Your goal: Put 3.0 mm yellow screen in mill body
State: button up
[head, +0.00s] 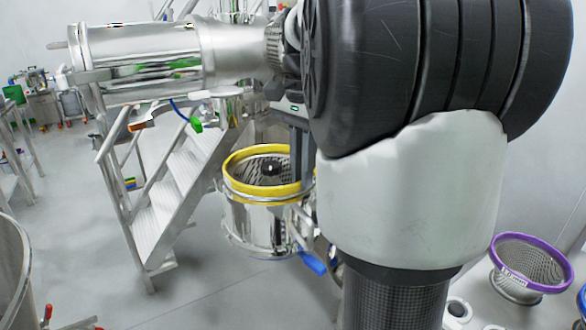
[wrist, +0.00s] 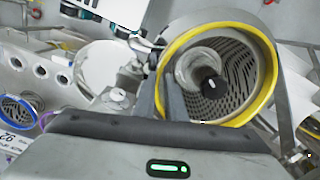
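The yellow-rimmed screen (head: 237,160) is at the open top of the steel mill body (head: 262,222). Its perforated cone points down inside, around a central dark-tipped hub. It also shows in the wrist view as a yellow ring (wrist: 266,86). I cannot tell whether the rim is fully seated. My gripper's two grey fingers (wrist: 161,100) are close together, one on each side of the ring's near-left wall, and look closed on it. In the head view my arm hides the fingertips and the right side of the mill body.
A purple-rimmed screen (head: 532,262) stands at the lower right, with a blue-rimmed one (head: 582,298) at the edge. Steel steps (head: 165,205) stand left of the mill. A horizontal steel cylinder (head: 140,58) hangs above. A blue-handled lever (head: 313,263) sticks out below.

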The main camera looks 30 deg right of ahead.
jog(key=shift+o, duration=1.3)
notch_tip(320, 180, up, 17)
jog(key=p, duration=0.4)
jog(key=shift+r, duration=0.2)
jog(key=shift+s, duration=0.1)
